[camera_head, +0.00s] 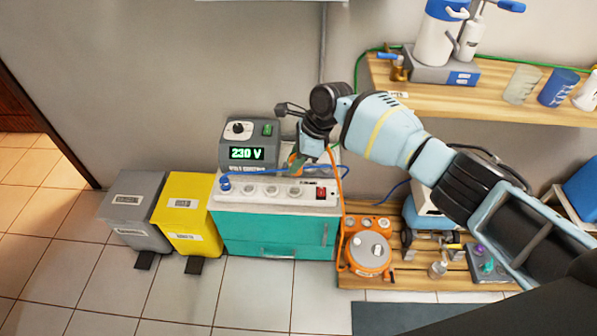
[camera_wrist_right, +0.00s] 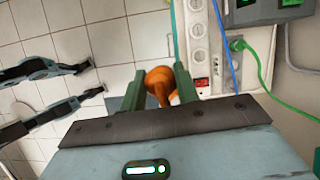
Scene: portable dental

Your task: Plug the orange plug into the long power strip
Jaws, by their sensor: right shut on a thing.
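The long power strip (camera_head: 258,200) is white, with a row of round sockets and a red switch at its right end. It lies on the teal cabinet, and a blue plug (camera_head: 225,184) sits at its left end. My right gripper (camera_head: 296,162) is over the right part of the strip, shut on the orange plug. In the right wrist view the orange plug (camera_wrist_right: 159,82) is between the green fingers, beside the strip (camera_wrist_right: 198,45) and apart from its sockets in the picture. The plug's prongs are hidden. My left gripper is not in view.
A blue cord and an orange cord (camera_head: 338,178) run near the gripper. Yellow (camera_head: 184,212) and grey bins stand left; an orange device (camera_head: 369,250) stands right.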

